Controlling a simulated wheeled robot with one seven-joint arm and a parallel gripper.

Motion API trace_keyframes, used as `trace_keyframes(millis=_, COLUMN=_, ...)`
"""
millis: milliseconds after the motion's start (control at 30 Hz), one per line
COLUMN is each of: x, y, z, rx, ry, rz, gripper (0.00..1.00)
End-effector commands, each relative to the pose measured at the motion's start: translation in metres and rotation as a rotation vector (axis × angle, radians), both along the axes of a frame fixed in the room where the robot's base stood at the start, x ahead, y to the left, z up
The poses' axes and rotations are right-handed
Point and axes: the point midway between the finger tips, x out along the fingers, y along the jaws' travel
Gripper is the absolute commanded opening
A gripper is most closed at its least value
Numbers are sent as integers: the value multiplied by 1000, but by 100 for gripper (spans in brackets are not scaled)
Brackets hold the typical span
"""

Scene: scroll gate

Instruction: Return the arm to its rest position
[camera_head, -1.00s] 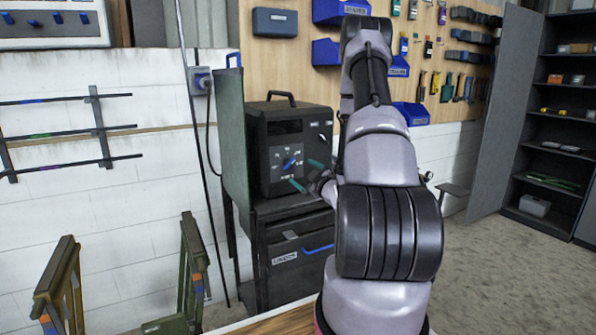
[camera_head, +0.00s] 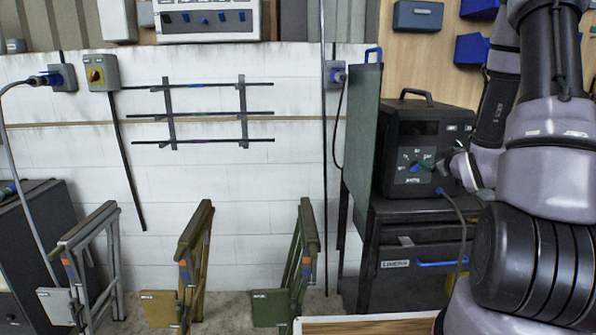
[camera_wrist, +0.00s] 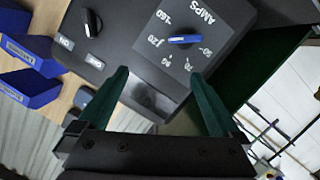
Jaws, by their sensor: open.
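My gripper (camera_wrist: 160,110) is open and empty in the wrist view, with its two green fingers apart. It faces the front panel of a black machine (camera_wrist: 130,50) with a blue dial knob (camera_wrist: 184,39) marked AMPS; a gap to the panel cannot be judged. In the head view, my arm reaches in from the right and my gripper (camera_head: 434,174) is in front of the black machine (camera_head: 411,125). The blue knob there (camera_head: 415,168) is just left of the fingers. The machine stands on a dark cabinet with a blue handle.
A green panel (camera_head: 362,130) stands along the machine's left side. Several folding trestles (camera_head: 190,265) stand before the white wall. A wooden tabletop (camera_head: 370,326) lies at the bottom edge. Blue bins (camera_wrist: 30,87) show in the wrist view.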

Motion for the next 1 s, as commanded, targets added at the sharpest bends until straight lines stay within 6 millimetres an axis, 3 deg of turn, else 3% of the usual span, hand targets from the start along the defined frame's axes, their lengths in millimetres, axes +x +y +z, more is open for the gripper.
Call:
trace_keyframes(millis=33, x=1, y=5, z=21, rx=29, ry=20, rz=-23, gripper=100)
trace_keyframes(millis=167, x=-8, y=15, z=56, rx=135, ry=103, rz=-96, gripper=100)
trace_keyframes(millis=367, x=-44, y=45, z=104, rx=322, ry=231, rz=-195, gripper=100)
trace_keyframes(millis=567, x=-106, y=89, z=142, rx=532, ry=370, rz=-265, gripper=100)
trace_keyframes(millis=700, x=-163, y=125, z=163, rx=685, ry=482, rz=-293, gripper=100)
trace_keyframes(millis=900, x=-243, y=170, z=179, rx=863, ry=639, rz=-305, gripper=100)
trace_keyframes(millis=1000, x=-270, y=184, z=183, rx=917, ry=694, rz=-306, gripper=100)
